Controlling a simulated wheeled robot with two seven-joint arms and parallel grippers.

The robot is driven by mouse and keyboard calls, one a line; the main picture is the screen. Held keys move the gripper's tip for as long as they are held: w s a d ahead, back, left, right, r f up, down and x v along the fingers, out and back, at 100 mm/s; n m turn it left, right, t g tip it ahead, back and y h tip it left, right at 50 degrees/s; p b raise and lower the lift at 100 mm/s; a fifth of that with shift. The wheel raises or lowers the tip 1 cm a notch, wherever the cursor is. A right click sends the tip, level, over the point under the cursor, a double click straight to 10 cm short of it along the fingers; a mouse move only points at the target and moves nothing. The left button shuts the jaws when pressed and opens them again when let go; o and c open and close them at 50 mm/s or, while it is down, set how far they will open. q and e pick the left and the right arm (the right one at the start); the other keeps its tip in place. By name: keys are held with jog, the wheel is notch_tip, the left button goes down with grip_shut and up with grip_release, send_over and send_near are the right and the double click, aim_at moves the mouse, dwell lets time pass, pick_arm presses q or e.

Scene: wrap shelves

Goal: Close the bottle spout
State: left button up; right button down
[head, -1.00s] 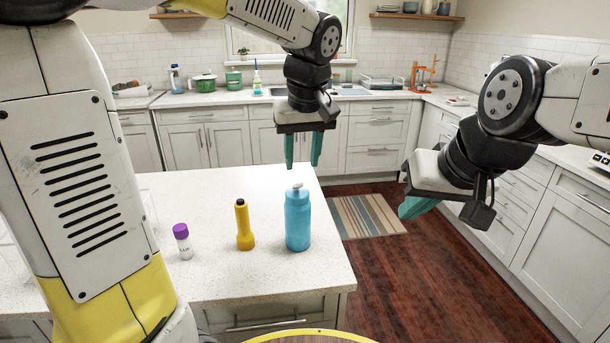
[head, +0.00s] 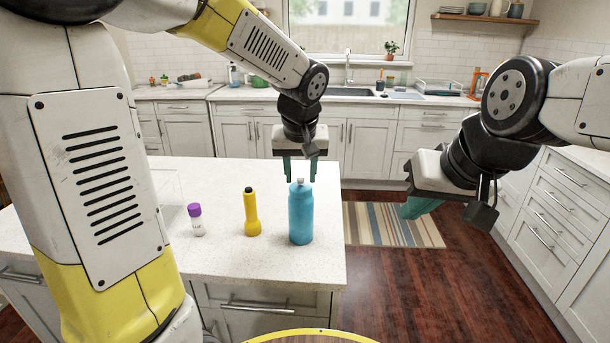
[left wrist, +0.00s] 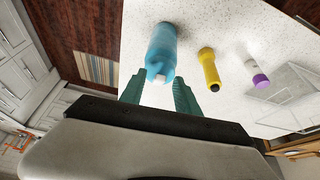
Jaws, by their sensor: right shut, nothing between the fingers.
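A blue bottle (head: 301,214) stands upright near the right front edge of the white island counter. Its pale spout (head: 300,181) is on top; whether it is open or closed is too small to tell in the head view. In the left wrist view the bottle (left wrist: 163,48) shows with its spout (left wrist: 159,78) toward my gripper. My left gripper (head: 300,178) is open and empty, its green fingers pointing down at the height of the bottle's top. The fingers also show in the left wrist view (left wrist: 158,92). My right gripper (head: 418,207) is shut and empty, right of the counter.
A yellow flashlight (head: 251,214) and a small purple-capped bottle (head: 196,220) stand left of the blue bottle on the counter (head: 270,268). A clear box sits farther left. A striped rug (head: 392,225) lies on the open floor to the right.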

pick_arm(q)
jog(key=shift+x, duration=0.85)
grip_shut()
jog(key=shift+s+f+t, duration=0.2)
jog(key=shift+s+t, duration=0.05)
jog(key=shift+t, duration=0.45)
grip_release()
